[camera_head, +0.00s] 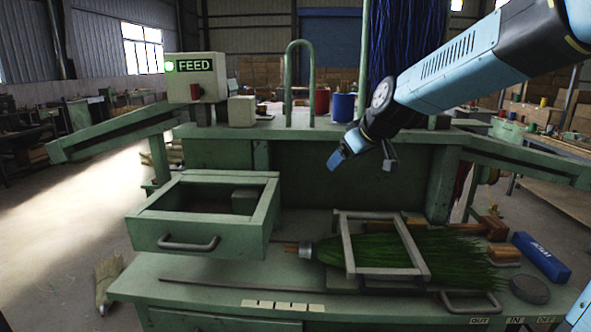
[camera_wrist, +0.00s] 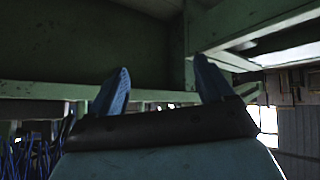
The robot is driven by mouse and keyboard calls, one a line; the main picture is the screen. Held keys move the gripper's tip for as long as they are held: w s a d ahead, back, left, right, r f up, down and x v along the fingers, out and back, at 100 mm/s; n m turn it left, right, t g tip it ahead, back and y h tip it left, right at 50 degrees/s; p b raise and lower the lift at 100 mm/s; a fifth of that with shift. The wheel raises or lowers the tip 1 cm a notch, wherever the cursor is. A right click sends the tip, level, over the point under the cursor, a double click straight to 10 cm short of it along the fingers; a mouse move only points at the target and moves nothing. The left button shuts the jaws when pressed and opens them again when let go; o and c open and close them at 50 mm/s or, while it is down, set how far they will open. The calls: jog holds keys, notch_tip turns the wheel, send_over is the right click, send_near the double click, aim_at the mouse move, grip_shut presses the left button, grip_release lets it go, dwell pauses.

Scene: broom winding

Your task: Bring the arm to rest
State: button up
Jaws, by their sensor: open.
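My gripper (camera_head: 362,157) hangs in the air in the head view, in front of the bench's upper ledge and above the green broom. In the wrist view my gripper (camera_wrist: 158,88) shows two blue fingers spread apart with nothing between them. The arm comes in from the upper right. The green broom (camera_head: 455,257) lies on the lower bench top, inside a grey metal frame (camera_head: 346,245), well below my gripper and apart from it.
An open green drawer (camera_head: 180,240) juts out at left. A FEED box (camera_head: 195,77) with a green light, a green hoop (camera_head: 288,85), red and blue pots and hanging blue bristles (camera_head: 405,35) stand at the back. A blue box (camera_head: 541,257) lies at right.

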jog(key=s+d+f+m+h, duration=0.1)
jog(key=s+d+m, duration=0.1)
jog(key=s, duration=0.7)
jog(key=s+d+f+m+g+h, duration=0.1)
jog(key=s+d+m, duration=0.2)
jog(key=s, duration=0.6)
jog(key=s+d+f+m+g+h, duration=0.1)
jog(key=s+d+m+h, duration=0.1)
jog(key=s+d, duration=0.3)
jog(key=s, duration=0.4)
jog(key=shift+s+d+m, duration=0.25)
jog(key=shift+s+m, duration=0.05)
jog(key=shift+s, duration=0.1)
